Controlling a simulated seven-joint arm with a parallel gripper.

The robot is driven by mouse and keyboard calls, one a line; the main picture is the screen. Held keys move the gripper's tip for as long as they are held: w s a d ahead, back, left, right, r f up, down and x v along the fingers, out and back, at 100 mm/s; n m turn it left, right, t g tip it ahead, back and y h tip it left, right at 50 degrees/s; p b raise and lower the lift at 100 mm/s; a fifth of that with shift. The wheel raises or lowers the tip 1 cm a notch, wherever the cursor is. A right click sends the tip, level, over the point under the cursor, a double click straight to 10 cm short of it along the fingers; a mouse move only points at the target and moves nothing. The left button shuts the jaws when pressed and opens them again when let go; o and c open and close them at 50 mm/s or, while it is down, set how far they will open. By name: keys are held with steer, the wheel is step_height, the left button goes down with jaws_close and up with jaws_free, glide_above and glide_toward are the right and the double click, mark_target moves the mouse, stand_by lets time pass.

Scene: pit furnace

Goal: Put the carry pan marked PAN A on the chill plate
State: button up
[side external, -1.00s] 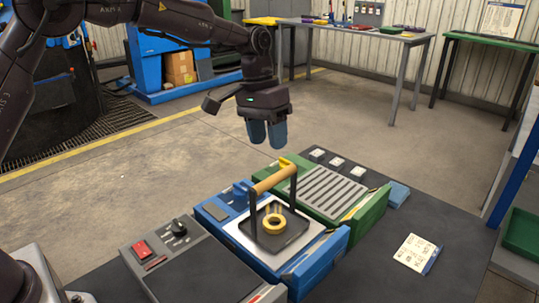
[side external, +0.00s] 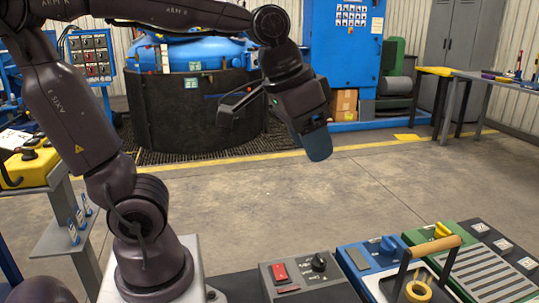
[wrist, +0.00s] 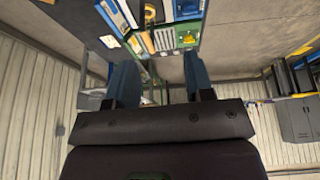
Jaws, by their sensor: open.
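A dark carry pan (side external: 425,298) with an upright frame and a wooden handle (side external: 430,258) stands on the blue unit (side external: 362,268), cut by the bottom edge of the side view. A brass-coloured ring (side external: 418,291) lies in it. I cannot read a PAN A mark. A slatted grey plate (side external: 490,270) lies on the green unit (side external: 455,236) beside it; I see no label saying it is the chill plate. My gripper (side external: 318,145) is open and empty, high and left of the pan. In the wrist view its fingers (wrist: 160,82) are apart, with the handle (wrist: 148,42) far beyond them.
A control box (side external: 305,275) with a red switch and black knob sits left of the blue unit. A workbench (side external: 490,85) stands behind. The floor below my gripper looks clear.

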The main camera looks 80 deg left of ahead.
steer(key=s+a+f+t, duration=0.1)
steer(key=s+f, duration=0.1)
steer(key=s, duration=0.4)
steer(key=shift+f, duration=0.25)
stand_by(1.8)
